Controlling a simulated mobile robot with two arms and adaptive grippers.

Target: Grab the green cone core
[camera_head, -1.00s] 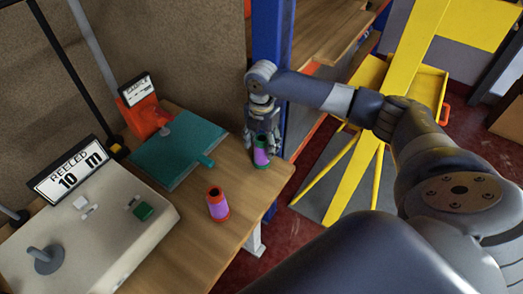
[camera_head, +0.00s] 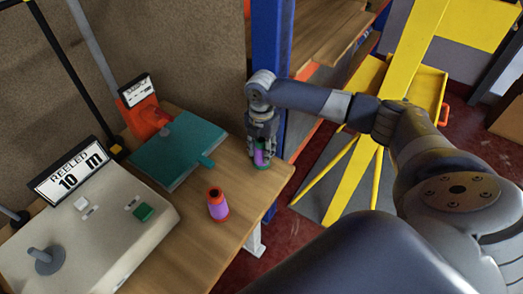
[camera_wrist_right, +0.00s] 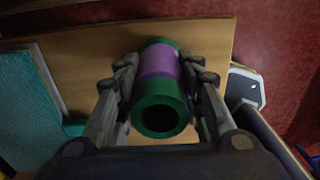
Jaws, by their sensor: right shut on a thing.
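The green cone core (camera_head: 260,155) stands near the far right corner of the wooden table, with purple thread around its middle. My right gripper (camera_head: 261,152) comes down on it from above and is shut on it, one finger on each side. In the right wrist view the core (camera_wrist_right: 160,108) shows its hollow green end toward the camera, between the two fingers of the gripper (camera_wrist_right: 165,85). I cannot tell whether its base still touches the table. My left gripper is not in view.
A red cone core (camera_head: 218,204) with purple thread stands nearer on the table (camera_head: 180,250). A teal board (camera_head: 178,150), a red stand with a sample sign (camera_head: 137,100) and a beige counter box reading "REELED 10 M" (camera_head: 100,235) lie left. A blue post (camera_head: 271,50) rises close behind my gripper.

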